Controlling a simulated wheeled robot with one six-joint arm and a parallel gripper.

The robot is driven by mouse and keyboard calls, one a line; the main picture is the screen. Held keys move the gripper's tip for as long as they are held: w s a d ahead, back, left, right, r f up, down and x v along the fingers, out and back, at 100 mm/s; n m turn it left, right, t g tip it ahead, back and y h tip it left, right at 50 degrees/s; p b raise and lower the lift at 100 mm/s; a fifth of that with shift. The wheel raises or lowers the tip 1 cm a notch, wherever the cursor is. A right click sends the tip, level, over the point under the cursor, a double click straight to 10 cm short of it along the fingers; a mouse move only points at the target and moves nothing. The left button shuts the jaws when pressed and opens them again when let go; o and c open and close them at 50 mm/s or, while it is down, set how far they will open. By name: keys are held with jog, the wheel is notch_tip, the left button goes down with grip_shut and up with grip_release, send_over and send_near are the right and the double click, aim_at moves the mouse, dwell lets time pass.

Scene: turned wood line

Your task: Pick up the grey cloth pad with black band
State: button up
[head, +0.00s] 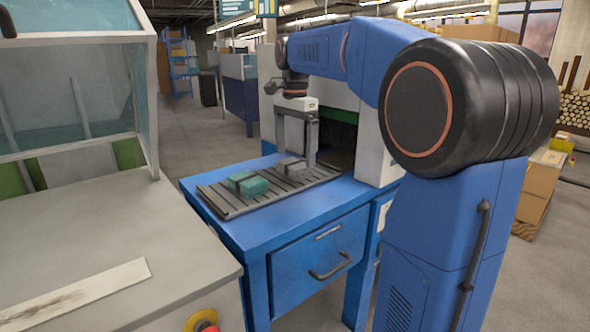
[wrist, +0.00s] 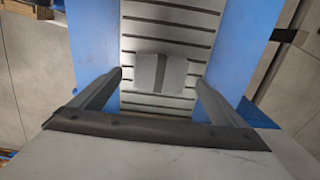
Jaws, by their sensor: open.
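The grey cloth pad with black band (head: 290,167) lies on a slatted grey rack (head: 232,207) on the blue workbench. In the wrist view the pad (wrist: 146,70) lies across the slats, with its darker band running over the middle. My gripper (head: 298,160) is above the pad, pointing down. In the wrist view my gripper (wrist: 159,77) is open, with one finger to each side of the pad and clear space between. The fingers do not visibly touch the pad.
A green pad with a dark band (head: 248,184) lies on the same rack, left of the grey pad. A machine housing (head: 368,140) stands close at the right of the rack. A grey cabinet with a clear hood (head: 70,80) is at the left.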

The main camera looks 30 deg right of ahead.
aim_at(295, 163)
jog(key=shift+f, duration=1.3)
jog(key=shift+c, duration=0.6)
jog(key=c, duration=1)
notch_tip(295, 163, up, 10)
jog(key=shift+r, duration=0.1)
jog(key=shift+o, duration=0.4)
